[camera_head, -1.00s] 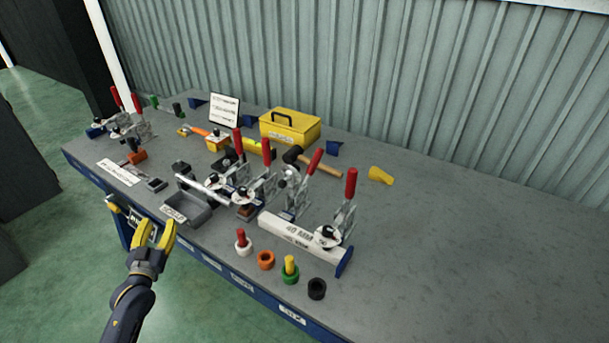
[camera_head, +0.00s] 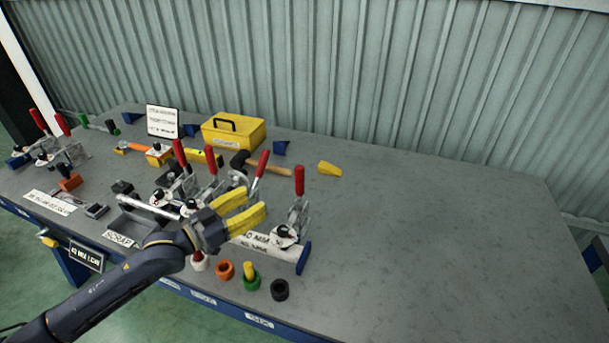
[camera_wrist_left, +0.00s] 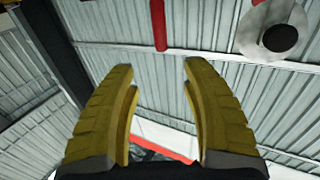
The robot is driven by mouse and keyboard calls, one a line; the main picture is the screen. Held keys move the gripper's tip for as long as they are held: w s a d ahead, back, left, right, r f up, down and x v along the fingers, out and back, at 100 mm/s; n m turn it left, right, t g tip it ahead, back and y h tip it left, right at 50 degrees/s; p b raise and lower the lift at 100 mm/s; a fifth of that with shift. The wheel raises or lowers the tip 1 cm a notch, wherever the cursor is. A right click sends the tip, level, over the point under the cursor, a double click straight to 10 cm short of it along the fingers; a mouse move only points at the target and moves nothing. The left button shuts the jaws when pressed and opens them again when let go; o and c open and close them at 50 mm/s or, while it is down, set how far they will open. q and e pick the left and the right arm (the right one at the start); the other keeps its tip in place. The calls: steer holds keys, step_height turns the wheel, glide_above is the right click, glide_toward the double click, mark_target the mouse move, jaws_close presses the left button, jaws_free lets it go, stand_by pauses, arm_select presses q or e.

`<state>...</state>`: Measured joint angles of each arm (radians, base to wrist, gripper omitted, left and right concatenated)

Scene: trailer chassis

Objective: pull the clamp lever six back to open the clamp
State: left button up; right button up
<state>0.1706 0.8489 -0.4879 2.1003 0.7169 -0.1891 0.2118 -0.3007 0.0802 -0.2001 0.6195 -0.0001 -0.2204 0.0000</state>
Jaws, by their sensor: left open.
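The rightmost toggle clamp (camera_head: 292,225) stands at the right end of the white "40 MM" tube (camera_head: 262,243), its red lever (camera_head: 299,181) upright. I take it as clamp six, since the front-edge label (camera_head: 259,321) nearest it seems to read "SIX". My left gripper (camera_head: 256,202) is open and empty, left of this lever and above the tube, its yellow fingers pointing right. It hides part of the neighbouring clamp, whose red lever (camera_head: 262,163) tilts right. In the left wrist view the open fingers (camera_wrist_left: 158,68) have a red bar (camera_wrist_left: 158,24) beyond them, apart.
More clamps with red levers (camera_head: 180,155) stand left of the gripper. Orange (camera_head: 225,269) and black (camera_head: 279,289) rings and a green ring with a yellow peg (camera_head: 250,275) lie in front. A yellow toolbox (camera_head: 234,133) and hammer (camera_head: 268,165) are behind. The table's right side (camera_head: 430,240) is clear.

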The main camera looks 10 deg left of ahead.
mark_target(296, 177)
arm_select(q)
steer(key=x, duration=1.7)
jaws_close()
